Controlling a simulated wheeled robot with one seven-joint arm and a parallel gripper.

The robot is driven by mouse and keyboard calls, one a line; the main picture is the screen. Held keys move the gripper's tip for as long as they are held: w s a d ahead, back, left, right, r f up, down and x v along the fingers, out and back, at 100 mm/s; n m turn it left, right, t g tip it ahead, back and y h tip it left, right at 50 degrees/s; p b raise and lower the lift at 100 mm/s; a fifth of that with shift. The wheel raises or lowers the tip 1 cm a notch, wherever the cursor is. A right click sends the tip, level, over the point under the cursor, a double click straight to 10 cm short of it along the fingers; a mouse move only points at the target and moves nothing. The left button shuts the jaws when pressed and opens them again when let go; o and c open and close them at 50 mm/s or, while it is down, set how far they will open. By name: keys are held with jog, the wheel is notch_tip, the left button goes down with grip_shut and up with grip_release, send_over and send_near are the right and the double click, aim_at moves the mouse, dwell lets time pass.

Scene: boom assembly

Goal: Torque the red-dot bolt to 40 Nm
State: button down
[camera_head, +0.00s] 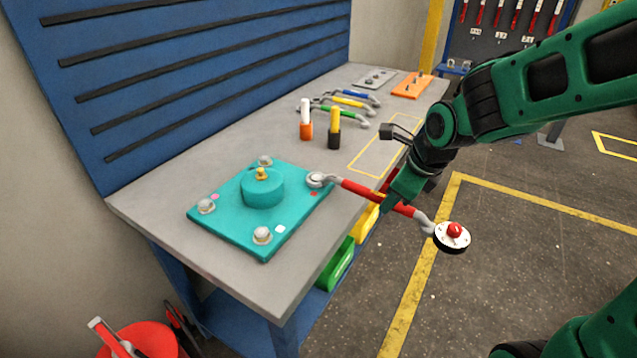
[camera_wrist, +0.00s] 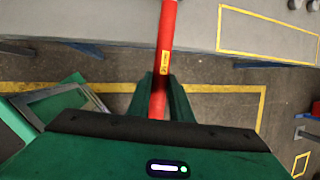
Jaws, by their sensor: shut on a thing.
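A teal plate (camera_head: 226,222) lies on the bench with bolts at its corners and a round boss in the middle. A red dot (camera_head: 313,194) marks its right corner. The head of a red-handled wrench (camera_head: 360,190) is over the bolt at that corner and hides it; I cannot tell how fully it is seated. The wrench's outer end carries a round white dial with a red knob (camera_head: 454,230), out past the bench edge. My gripper (camera_head: 392,203) is shut on the red handle, which also shows between the fingers in the wrist view (camera_wrist: 165,45).
Orange-white (camera_head: 306,120) and black-yellow (camera_head: 334,128) markers stand behind the plate. Several coloured wrenches (camera_head: 345,104) and an orange block (camera_head: 412,85) lie farther back. Green (camera_head: 337,264) and yellow bins sit below the bench top. A yellow-outlined bench area (camera_head: 378,150) is clear.

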jog(key=shift+s+a+m, duration=0.3)
jog(key=shift+s+a, duration=0.1)
jog(key=shift+a, duration=0.05)
dwell(0.4)
jog(key=shift+s+a+m+h, duration=0.4)
jog(key=shift+s+a+m, duration=0.4)
jog(key=shift+s+a, duration=0.25)
jog(key=shift+w+d, duration=0.1)
jog(key=shift+w, duration=0.05)
jog(key=shift+w+d+n, duration=0.5)
jog(key=shift+w+d, duration=0.05)
jog(key=shift+d, duration=0.05)
jog(key=shift+r, duration=0.2)
jog(key=shift+r, duration=2.05)
